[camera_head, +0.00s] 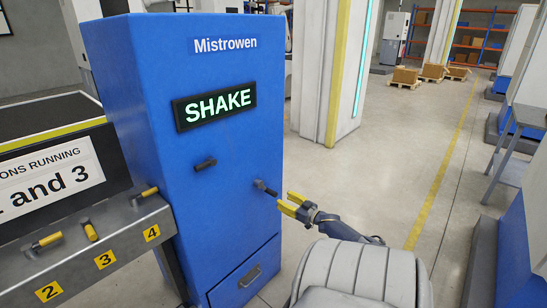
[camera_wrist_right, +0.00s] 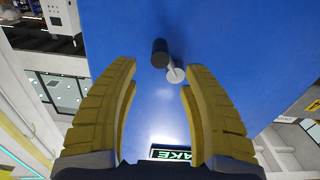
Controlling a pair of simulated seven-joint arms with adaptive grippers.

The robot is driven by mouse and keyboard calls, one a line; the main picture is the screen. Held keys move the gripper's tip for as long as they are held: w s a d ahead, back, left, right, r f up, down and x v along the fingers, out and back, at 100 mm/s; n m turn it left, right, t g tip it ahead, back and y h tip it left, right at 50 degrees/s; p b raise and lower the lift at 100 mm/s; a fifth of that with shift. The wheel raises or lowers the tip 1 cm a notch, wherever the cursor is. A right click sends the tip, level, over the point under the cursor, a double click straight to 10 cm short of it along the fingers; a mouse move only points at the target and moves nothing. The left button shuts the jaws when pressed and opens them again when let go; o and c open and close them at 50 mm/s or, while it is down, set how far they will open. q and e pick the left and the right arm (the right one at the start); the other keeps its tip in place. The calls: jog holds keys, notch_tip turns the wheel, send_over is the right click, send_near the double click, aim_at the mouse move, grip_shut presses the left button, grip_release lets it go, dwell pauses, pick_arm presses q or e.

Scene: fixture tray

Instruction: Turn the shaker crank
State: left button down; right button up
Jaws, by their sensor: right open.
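The blue shaker cabinet (camera_head: 225,110) stands in the middle of the head view, with a lit SHAKE display (camera_head: 214,106). A small dark crank (camera_head: 265,188) sticks out near the right edge of its front. In the right wrist view the crank shows a black grip (camera_wrist_right: 160,53) and a pale shaft (camera_wrist_right: 175,73), just ahead of the fingertips. My right gripper (camera_head: 284,201) is open, its yellow fingers pointing at the crank from the right, apparently apart from it. It also fills the wrist view (camera_wrist_right: 159,70), with nothing between the fingers. My left gripper is not in view.
A second dark handle (camera_head: 205,163) sits left of the crank on the same front. A drawer (camera_head: 246,277) is below. A grey panel (camera_head: 110,235) with yellow-gripped levers numbered 2, 3 and 4 adjoins at left. Open floor (camera_head: 390,150) lies to the right.

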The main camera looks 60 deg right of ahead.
aim_at(276, 195)
jog(key=shift+x, duration=3.5)
jog(key=shift+w, duration=0.15)
grip_shut()
